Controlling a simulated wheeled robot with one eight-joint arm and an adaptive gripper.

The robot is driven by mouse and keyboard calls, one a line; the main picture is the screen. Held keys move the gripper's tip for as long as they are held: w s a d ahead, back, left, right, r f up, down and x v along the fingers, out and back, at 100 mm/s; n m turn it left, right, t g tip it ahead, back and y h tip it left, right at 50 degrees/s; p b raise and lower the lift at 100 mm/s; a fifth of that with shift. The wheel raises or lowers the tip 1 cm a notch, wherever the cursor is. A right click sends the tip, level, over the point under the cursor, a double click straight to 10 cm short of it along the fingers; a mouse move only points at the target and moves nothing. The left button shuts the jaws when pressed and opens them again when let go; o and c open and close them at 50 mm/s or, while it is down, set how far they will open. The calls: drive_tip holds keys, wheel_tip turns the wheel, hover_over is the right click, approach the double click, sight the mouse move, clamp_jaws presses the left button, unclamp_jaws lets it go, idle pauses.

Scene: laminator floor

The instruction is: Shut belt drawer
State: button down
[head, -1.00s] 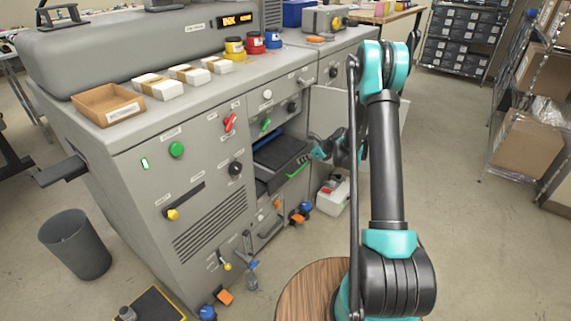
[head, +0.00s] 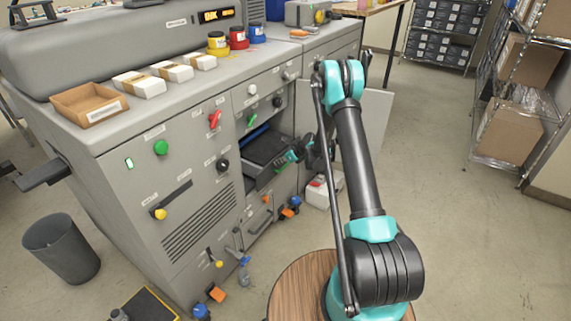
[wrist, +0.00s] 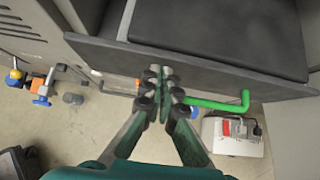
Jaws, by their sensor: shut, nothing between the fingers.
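The belt drawer (head: 262,172) is a dark tray pulled out of the grey machine, with a black belt surface inside. In the wrist view its dark front panel (wrist: 215,66) crosses the top of the picture. A green handle (wrist: 217,104) sticks out from this front, and it also shows in the head view (head: 281,168). My gripper (wrist: 161,84) is shut and empty, with its fingertips at the drawer front, left of the handle's bent end. It also shows in the head view (head: 291,156). I cannot tell whether the fingertips touch the panel.
An open pale door panel (head: 368,125) stands right of the drawer, behind my arm. A white box (head: 322,190) sits on the floor below it. Knobs and an orange-handled lower compartment (head: 257,220) are under the drawer. The floor to the right is clear up to the shelves (head: 510,120).

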sight(254, 154)
drive_tip(key=shift+w+a, duration=0.25)
drive_tip(key=shift+a, duration=0.1)
drive_tip(key=shift+a, duration=0.1)
drive_tip(key=w+a, duration=0.2)
drive_tip(key=a, duration=0.1)
drive_tip(key=w+a, duration=0.3)
drive_tip(key=a, duration=0.1)
drive_tip(key=w+a, duration=0.2)
drive_tip(key=a, duration=0.1)
drive_tip(key=shift+w+a, duration=0.25)
drive_tip(key=shift+w, duration=0.1)
